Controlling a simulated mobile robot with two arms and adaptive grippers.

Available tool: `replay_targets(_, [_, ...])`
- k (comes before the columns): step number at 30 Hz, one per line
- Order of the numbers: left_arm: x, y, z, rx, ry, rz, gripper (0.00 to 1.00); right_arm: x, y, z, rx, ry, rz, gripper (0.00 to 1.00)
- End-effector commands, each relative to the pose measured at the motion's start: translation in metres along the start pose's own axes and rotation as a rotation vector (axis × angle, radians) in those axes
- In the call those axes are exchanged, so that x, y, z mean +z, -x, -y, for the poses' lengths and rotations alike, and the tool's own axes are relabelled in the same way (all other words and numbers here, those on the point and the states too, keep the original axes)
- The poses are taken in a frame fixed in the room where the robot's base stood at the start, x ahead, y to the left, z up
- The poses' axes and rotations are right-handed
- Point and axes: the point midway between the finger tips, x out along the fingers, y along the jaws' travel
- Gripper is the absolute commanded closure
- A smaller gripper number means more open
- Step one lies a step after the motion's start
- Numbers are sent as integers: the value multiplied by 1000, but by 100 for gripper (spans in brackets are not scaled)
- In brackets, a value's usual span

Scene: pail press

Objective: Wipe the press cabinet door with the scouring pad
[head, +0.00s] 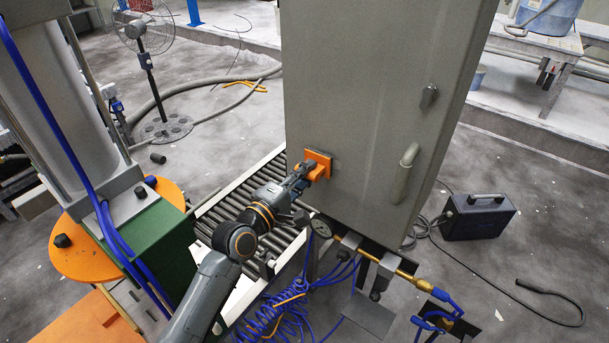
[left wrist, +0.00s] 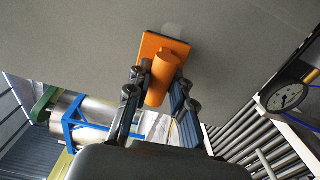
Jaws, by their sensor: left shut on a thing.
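The press cabinet door (head: 365,110) is a grey upright panel in the middle of the head view, with a handle (head: 405,172) and a small latch (head: 429,96) on its right side. The scouring pad (head: 318,160) has an orange back and grip and lies at the door's lower left. My left gripper (head: 306,172) is shut on the pad's orange grip. In the left wrist view, the pad (left wrist: 163,62) sits against the grey door surface (left wrist: 240,50), between the fingers. A lighter patch shows just above it. The pad's scouring face is hidden. My right gripper is not in view.
A roller conveyor (head: 215,215) runs below and left of the cabinet. A pressure gauge (head: 321,228) and brass piping sit under the door, with coiled blue hoses (head: 272,312) beneath. A green and orange press base (head: 150,240) stands left. A black case (head: 478,215) rests on the floor right.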

Motion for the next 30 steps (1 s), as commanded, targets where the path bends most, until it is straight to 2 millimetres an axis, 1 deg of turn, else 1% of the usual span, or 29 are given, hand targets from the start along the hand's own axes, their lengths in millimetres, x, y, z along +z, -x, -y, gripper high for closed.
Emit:
replay_targets(20, [0, -14, 0, 1, 0, 0, 100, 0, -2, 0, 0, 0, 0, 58])
replay_targets(23, [1, -14, -1, 1, 0, 0, 100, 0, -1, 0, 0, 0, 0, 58])
replay_targets(26, [5, -13, -2, 1, 1, 1, 100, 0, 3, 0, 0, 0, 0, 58])
replay_targets(30, [17, -13, -2, 0, 3, 2, 100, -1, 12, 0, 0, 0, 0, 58])
